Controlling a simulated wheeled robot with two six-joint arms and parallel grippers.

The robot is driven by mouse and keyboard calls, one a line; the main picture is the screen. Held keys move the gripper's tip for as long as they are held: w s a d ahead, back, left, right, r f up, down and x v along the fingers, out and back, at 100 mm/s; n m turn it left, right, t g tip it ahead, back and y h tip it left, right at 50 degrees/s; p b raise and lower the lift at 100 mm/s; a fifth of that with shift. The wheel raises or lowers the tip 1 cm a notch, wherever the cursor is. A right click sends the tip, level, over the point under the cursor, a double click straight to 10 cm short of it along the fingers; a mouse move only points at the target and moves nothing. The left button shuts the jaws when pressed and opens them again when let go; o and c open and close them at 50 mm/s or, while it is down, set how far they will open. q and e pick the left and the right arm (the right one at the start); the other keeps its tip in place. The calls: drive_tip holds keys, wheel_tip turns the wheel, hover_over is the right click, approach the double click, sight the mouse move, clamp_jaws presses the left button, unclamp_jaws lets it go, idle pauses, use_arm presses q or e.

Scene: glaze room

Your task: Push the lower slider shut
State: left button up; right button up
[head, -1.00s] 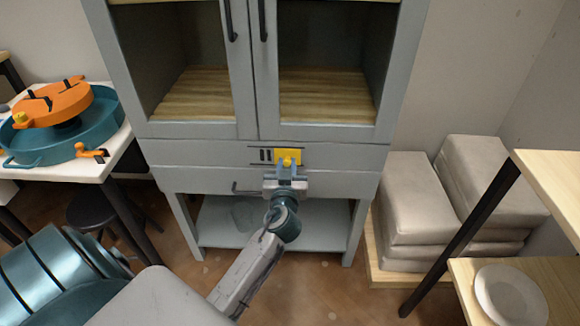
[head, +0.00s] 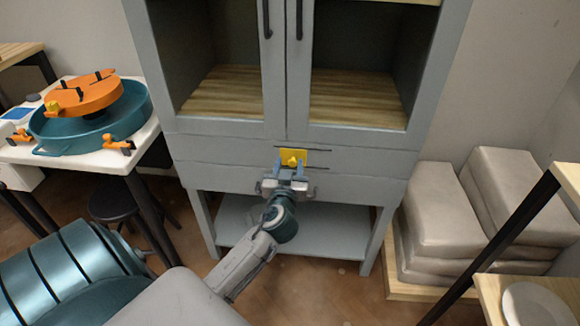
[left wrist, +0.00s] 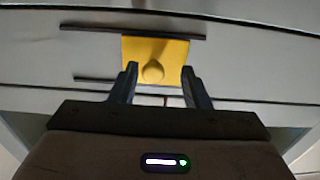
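The one slider in sight is a yellow plate with a round knob (head: 292,158) on the grey cabinet front, between two dark rails. It sits near the left end of the rails in the head view, and no dark slots show beside it. In the left wrist view the plate (left wrist: 172,52) and its knob (left wrist: 152,71) are close ahead. My left gripper (head: 291,170) is at the plate, its two fingers (left wrist: 157,86) apart on either side of the knob, with a gap visible on both sides. My right gripper is not in view.
The grey cabinet (head: 240,180) has glass-front upper doors and an open lower shelf (head: 335,235). A white table (head: 140,145) with a teal and orange device (head: 110,125) stands left. Stacked pale bags (head: 435,200) and a wooden shelf rack (head: 545,190) stand right.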

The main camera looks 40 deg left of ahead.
use_arm(q)
drive_tip(key=shift+d, duration=0.15)
drive_tip(key=v, duration=1)
drive_tip(key=shift+s+b, duration=0.35)
drive_tip(key=shift+b, duration=0.1)
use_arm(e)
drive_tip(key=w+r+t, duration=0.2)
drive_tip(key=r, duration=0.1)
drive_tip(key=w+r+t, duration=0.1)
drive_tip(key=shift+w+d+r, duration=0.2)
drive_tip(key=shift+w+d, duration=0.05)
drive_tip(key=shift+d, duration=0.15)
